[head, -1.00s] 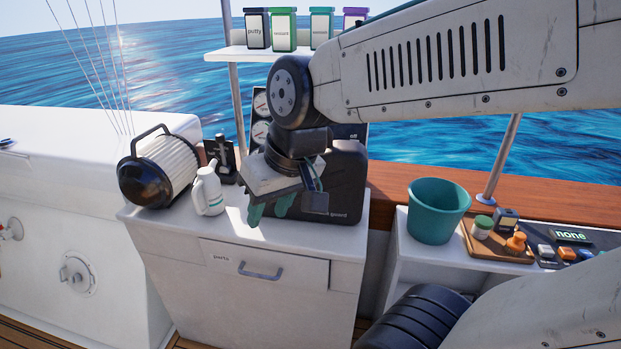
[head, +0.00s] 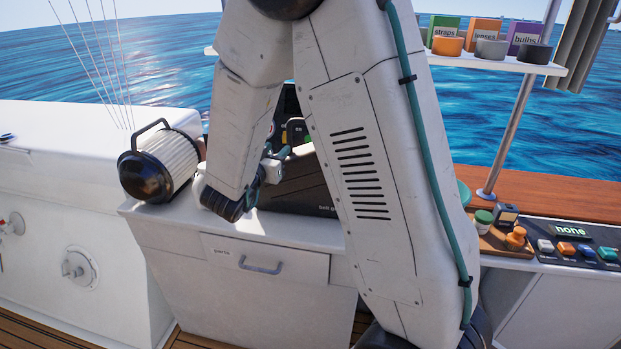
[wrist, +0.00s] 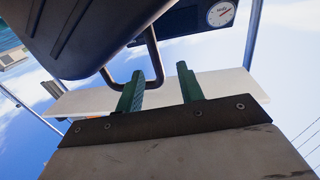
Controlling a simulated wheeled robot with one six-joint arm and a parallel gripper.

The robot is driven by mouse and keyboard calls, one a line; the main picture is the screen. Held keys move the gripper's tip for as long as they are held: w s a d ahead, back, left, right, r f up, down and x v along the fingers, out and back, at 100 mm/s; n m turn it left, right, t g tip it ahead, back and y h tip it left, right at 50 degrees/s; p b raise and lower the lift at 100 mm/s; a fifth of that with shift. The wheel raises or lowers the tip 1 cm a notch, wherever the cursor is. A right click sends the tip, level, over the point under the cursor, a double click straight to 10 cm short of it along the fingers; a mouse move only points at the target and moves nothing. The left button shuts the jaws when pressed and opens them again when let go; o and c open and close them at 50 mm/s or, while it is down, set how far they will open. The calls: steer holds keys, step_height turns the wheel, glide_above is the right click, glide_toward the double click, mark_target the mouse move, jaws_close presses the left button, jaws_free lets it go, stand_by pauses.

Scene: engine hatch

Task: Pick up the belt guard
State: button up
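The belt guard (head: 312,188) is a dark case with its name on the front, standing on the white cabinet top behind my arm in the head view. My arm hides much of it. In the wrist view a dark ribbed body, which looks like the belt guard (wrist: 95,30), fills the upper left, with a thin black loop handle below it. My gripper (wrist: 160,88) has two green fingers spread apart. The handle overlaps the left finger and its right leg shows between the fingers; I cannot tell if they touch. In the head view my gripper (head: 284,154) is near the guard's upper left.
A gauge panel (wrist: 185,22) and a white shelf (wrist: 230,86) show in the wrist view. At right are a wooden tray (head: 500,246) with small items and a button panel (head: 570,240).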

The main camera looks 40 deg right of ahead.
mark_target(289, 141)
steer(key=shift+h, duration=0.3)
steer(key=x, duration=0.7)
steer(key=shift+s+d+f, duration=0.15)
steer(key=shift+d, duration=0.4)
steer(key=shift+c, duration=0.4)
jaws_close()
